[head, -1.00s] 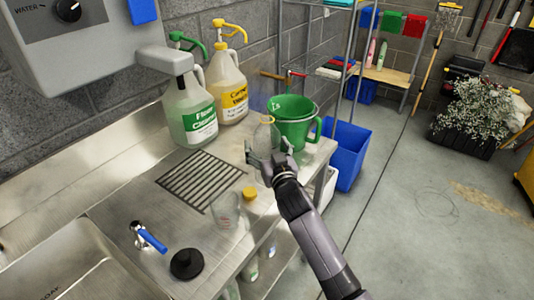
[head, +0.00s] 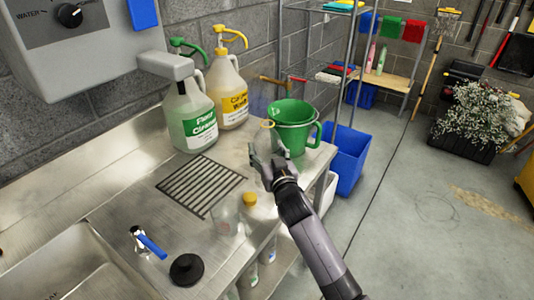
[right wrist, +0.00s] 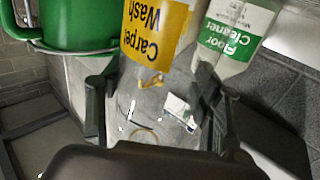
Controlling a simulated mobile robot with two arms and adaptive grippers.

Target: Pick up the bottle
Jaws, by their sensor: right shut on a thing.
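A clear, see-through bottle (head: 267,138) stands on the steel counter in front of the green bucket. My right gripper (head: 268,157) is shut on it, with a finger on each side. In the right wrist view, the clear bottle (right wrist: 150,108) lies between the dark fingers of my right gripper (right wrist: 150,100), and its outline is hard to make out. Whether its base touches the counter is hidden. My left gripper is not in view.
Behind the bottle is a green bucket (head: 291,128). A green-label jug (head: 192,122) and a yellow-label jug (head: 228,95) stand by the wall. A clear beaker (head: 226,217), a yellow cap (head: 250,199) and a black lid (head: 187,269) are nearer. A blue bin (head: 348,160) stands beside the counter.

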